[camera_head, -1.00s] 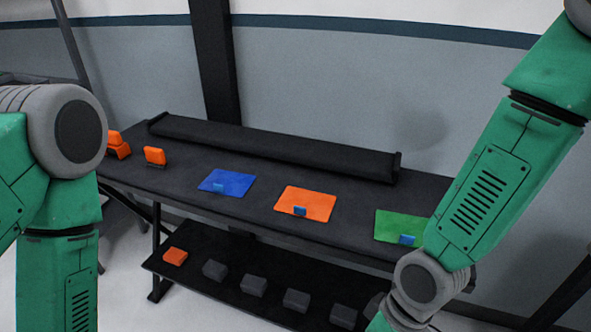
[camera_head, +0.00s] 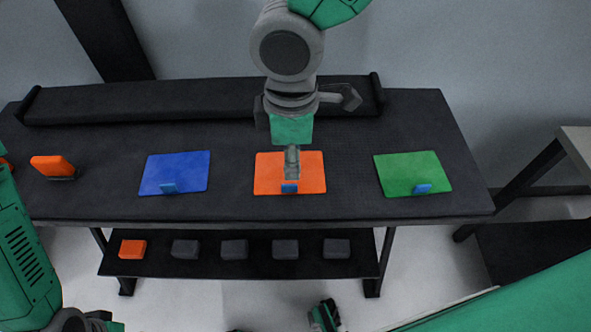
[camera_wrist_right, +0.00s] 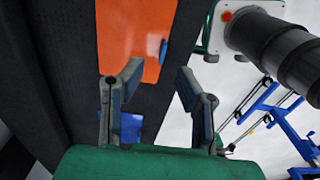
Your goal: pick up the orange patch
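The orange patch (camera_head: 266,175) is a flat rectangle on the dark table, with a small blue tab (camera_head: 289,188) at its front edge. In the right wrist view the orange patch (camera_wrist_right: 135,38) shows beyond the fingertips with its tab at the right edge. My right gripper (camera_head: 291,176) points down over the patch in the head view and covers part of it; whether it touches cannot be told. In the right wrist view my right gripper (camera_wrist_right: 160,85) has its two fingers apart with nothing between them. My left gripper is not clearly visible.
A blue patch (camera_head: 175,171) lies left and a green patch (camera_head: 413,172) right of the orange one. An orange-topped tool (camera_head: 52,167) stands far left. A dark bar (camera_head: 150,101) runs along the table's back. A lower shelf (camera_head: 215,268) holds an orange block (camera_head: 132,249) and several dark blocks.

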